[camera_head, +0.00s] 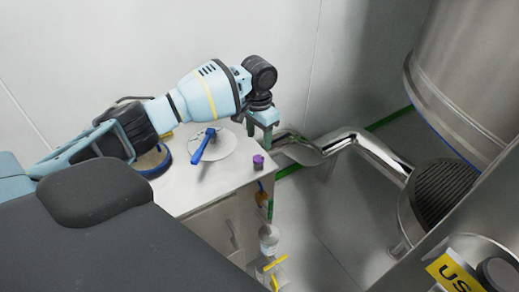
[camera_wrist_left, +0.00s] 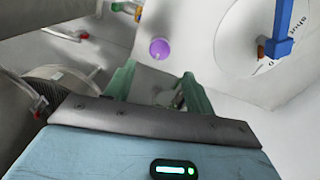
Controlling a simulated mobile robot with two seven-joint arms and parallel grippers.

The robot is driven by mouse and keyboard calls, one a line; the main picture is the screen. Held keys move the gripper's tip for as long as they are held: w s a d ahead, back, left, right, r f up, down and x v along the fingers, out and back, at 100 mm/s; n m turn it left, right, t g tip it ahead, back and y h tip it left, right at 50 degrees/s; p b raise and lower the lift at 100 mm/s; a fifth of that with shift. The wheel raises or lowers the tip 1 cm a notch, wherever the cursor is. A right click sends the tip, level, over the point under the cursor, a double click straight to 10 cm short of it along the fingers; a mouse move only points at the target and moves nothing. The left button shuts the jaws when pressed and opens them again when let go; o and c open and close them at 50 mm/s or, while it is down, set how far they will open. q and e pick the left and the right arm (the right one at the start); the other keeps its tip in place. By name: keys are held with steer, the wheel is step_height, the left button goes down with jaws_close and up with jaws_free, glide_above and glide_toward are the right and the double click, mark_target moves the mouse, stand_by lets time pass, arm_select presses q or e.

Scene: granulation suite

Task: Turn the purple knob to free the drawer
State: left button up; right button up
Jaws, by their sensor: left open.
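The purple knob (camera_head: 258,161) stands on the white cabinet top near its right edge. In the left wrist view the knob (camera_wrist_left: 159,48) shows as a round purple cap, just beyond the gap between my fingertips. My left gripper (camera_head: 260,132) is open, points down and is above and behind the knob, apart from it. Its two green fingers also show in the left wrist view (camera_wrist_left: 158,72) with nothing between them. The grey cabinet front (camera_head: 212,226) is below the top; I cannot tell which panel is the drawer. My right gripper is out of view.
A blue lever (camera_head: 203,146) sits on a round white dial (camera_head: 225,151) left of the knob. A blue-rimmed round item (camera_head: 152,162) lies farther left under my arm. A shiny pipe (camera_head: 352,139) runs right of the cabinet. Small fittings (camera_head: 268,240) line the cabinet's right side.

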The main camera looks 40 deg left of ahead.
mark_target(259, 157)
arm_select(q)
steer(key=shift+a, duration=0.1)
steer(key=shift+s, duration=0.2)
step_height(259, 157, down, 8)
steer(key=shift+r+b, duration=0.25)
steer(key=shift+b, duration=0.15)
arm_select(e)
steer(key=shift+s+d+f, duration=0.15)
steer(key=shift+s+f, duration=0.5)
arm_select(q)
steer(key=c, duration=1)
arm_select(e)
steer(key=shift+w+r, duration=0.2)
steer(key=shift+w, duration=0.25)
